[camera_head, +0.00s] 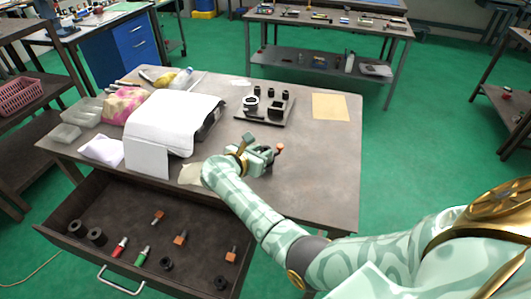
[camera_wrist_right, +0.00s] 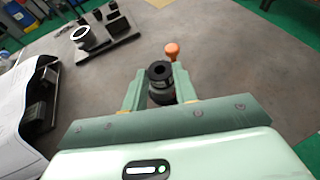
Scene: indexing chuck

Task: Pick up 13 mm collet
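My right gripper (camera_head: 262,155) is low over the right half of the table, and its fingers (camera_wrist_right: 158,90) show in the right wrist view. Between those fingers is a dark, stepped round part (camera_wrist_right: 158,72) with a hole in its top. It nearly fills the gap, and I cannot tell whether the fingers press on it. An orange knob (camera_head: 279,148) stands just beyond the fingers; it also shows in the right wrist view (camera_wrist_right: 171,49). No size mark is readable, so I cannot tell which part is the 13 mm collet. My left gripper is not in view.
A dark tray (camera_head: 246,118) with several black round parts stands behind my gripper. A white cloth-like cover (camera_head: 172,118) lies to the left. An open drawer (camera_head: 120,200) below the front edge holds small tools. The table's right side near the tan sheet (camera_head: 329,107) is clear.

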